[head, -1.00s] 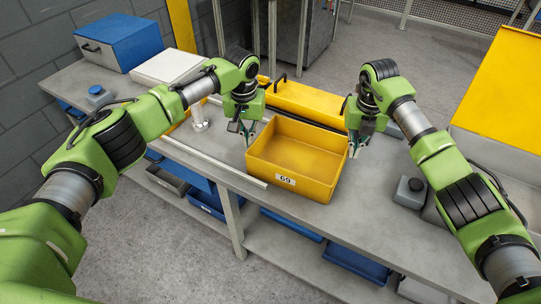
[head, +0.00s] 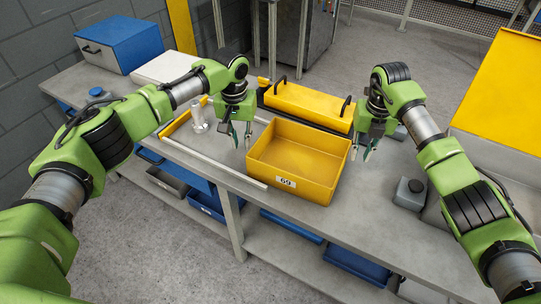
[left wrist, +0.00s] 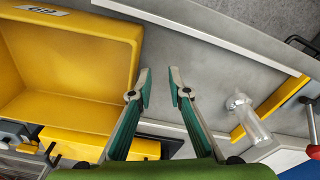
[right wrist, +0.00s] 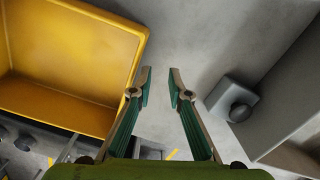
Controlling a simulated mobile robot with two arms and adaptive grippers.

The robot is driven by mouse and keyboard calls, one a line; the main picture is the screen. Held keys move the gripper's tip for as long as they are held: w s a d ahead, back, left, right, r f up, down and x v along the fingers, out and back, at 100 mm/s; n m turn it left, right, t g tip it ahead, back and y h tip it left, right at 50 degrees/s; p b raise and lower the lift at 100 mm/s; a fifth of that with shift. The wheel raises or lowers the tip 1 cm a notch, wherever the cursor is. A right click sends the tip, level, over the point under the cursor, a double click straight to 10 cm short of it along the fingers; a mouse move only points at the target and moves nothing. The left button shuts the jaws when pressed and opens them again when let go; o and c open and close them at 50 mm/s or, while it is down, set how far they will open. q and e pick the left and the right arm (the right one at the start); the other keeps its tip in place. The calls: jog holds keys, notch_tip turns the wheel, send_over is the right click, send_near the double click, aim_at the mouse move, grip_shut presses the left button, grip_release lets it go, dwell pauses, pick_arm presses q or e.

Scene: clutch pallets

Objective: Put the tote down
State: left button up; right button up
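The yellow tote (head: 299,187), labelled 69, sits upright and looks empty on the grey workbench (head: 335,222), close to the front edge. My left gripper (head: 241,143) is just off the tote's left side, with its fingers apart and nothing between them. In the left wrist view the tote (left wrist: 105,40) lies to the left of these open fingers (left wrist: 160,88). My right gripper (head: 361,155) is just off the tote's right side, also open and empty. In the right wrist view the tote (right wrist: 75,60) is left of the fingers (right wrist: 160,85), with a gap of bench between.
A yellow lidded case (head: 311,106) with black handles lies behind the tote. A clear bottle (head: 198,115) stands at the left. A small grey container (head: 410,192) stands on the bench right of my right gripper. A blue box (head: 119,43) is at the back left.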

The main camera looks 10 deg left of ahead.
pick_arm(q)
notch_tip(320, 180, up, 12)
jog(key=shift+s, duration=0.4)
pick_arm(e)
notch_tip(320, 180, up, 12)
jog(key=shift+s, duration=0.4)
pick_arm(q)
jog(key=shift+f, duration=0.1)
pick_arm(e)
jog(key=shift+f, duration=0.1)
